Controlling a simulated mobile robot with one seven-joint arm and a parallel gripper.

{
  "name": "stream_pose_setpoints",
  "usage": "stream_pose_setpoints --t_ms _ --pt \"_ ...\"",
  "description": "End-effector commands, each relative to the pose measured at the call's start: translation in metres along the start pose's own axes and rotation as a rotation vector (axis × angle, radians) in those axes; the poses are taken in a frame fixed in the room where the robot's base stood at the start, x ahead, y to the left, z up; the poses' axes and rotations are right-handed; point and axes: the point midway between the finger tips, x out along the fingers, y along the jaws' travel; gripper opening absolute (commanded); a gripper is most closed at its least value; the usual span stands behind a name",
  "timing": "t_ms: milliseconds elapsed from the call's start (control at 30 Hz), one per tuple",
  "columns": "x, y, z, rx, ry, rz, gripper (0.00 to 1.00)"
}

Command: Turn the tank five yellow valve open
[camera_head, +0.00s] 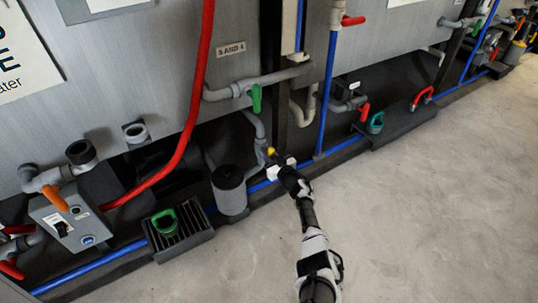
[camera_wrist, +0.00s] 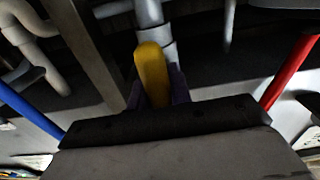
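The yellow valve handle (camera_head: 270,151) is on a grey pipe low beneath the tanks, just left of a dark upright post in the head view. My gripper (camera_head: 274,158) reaches it from the floor side. In the wrist view, the yellow valve handle (camera_wrist: 153,72) stands upright in the picture, in front of the grey pipe (camera_wrist: 150,14). The dark purplish fingers of my gripper (camera_wrist: 156,90) lie close along both sides of the handle and appear to be shut on it. The handle's lower part is hidden by my gripper.
A grey canister (camera_head: 229,188) stands left of my gripper. A blue upright pipe (camera_head: 327,95) is to the right, and a red hose (camera_head: 190,130) hangs at left. A green-handled valve (camera_head: 256,98) is above. The concrete floor (camera_head: 430,210) is clear.

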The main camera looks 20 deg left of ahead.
Motion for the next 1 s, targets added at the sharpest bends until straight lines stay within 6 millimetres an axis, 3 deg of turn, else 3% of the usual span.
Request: stream_pose_setpoints --t_ms 33,167,567,767,1000 --pt "0.000 0.000 0.001 -0.003 -0.002 0.000 0.25" --pt "0.000 0.000 0.000 -0.002 -0.001 0.000 0.42" --pt "-0.005 0.001 -0.002 0.000 -0.001 0.001 0.42" --pt "-0.029 0.001 -0.006 0.003 -0.002 0.002 0.42" --pt "-0.070 0.001 -0.007 0.001 -0.003 0.003 0.42"
